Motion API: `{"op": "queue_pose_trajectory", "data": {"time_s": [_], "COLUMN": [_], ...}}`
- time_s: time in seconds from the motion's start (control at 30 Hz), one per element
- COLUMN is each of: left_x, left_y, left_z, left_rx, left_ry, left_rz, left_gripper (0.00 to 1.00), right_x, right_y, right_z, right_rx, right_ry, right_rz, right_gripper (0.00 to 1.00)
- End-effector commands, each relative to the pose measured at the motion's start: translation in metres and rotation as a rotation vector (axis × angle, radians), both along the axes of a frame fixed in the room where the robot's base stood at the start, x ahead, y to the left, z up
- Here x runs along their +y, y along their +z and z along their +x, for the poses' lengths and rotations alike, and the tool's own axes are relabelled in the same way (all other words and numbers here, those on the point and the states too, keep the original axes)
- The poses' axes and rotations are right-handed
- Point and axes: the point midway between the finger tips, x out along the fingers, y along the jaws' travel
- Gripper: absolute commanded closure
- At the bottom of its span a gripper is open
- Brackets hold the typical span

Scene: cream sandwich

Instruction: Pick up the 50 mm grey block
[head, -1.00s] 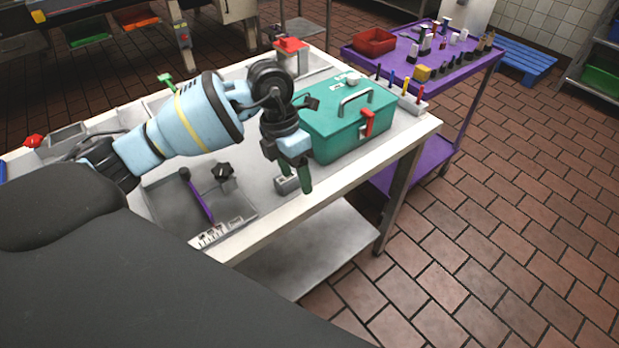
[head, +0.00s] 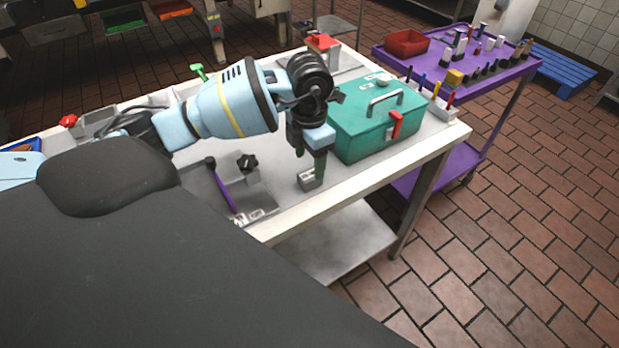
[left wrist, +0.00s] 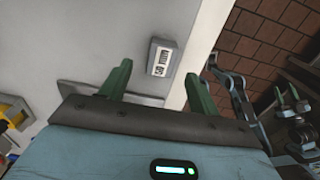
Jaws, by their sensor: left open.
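A small grey block (head: 308,181) with a pale label and dark marks on top lies on the light worktop (head: 352,172), near its front edge. My left gripper (head: 320,172) points down beside it, and its fingers overlap the block's right end in the head view. In the left wrist view the open, empty left gripper (left wrist: 157,72) has the block (left wrist: 161,57) ahead, between the lines of its fingers. The block's size cannot be read. A gripper with green fingers, seemingly my right gripper (left wrist: 288,95), shows small at the right of the left wrist view.
A teal toolbox (head: 352,137) with a red latch stands right behind the left gripper. A grey tray (head: 207,191) with a purple-handled tool (head: 222,188) and a black knob (head: 247,162) lies left of the block. A purple cart (head: 465,75) stands beyond the table.

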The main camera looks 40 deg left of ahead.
Motion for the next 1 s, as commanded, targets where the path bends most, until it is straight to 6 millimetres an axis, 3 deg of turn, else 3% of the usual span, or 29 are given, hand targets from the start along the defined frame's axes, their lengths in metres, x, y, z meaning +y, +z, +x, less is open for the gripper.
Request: {"op": "queue_pose_trajectory", "data": {"time_s": [0.23, 0.57, 0.9, 1.0], "left_x": [-0.002, -0.002, -0.002, -0.002], "left_y": [-0.032, -0.038, -0.037, -0.037], "left_z": [-0.001, -0.001, -0.001, -0.001], "left_rx": [0.001, -0.002, -0.001, -0.002], "left_ry": [0.001, 0.0, 0.0, 0.0], "left_rz": [0.0, -0.001, 0.0, -0.001], "left_gripper": [0.38, 0.4, 0.84, 0.87], "right_x": [0.0, -0.002, -0.003, -0.003], "right_y": [0.004, 0.002, 0.002, 0.002], "right_z": [0.003, 0.002, 0.001, 0.001], "right_rx": [-0.008, -0.005, -0.005, -0.005], "right_ry": [0.0, 0.005, 0.01, 0.01], "right_rz": [0.0, -0.005, -0.008, -0.008], "right_gripper": [0.57, 0.57, 0.57, 0.57]}}
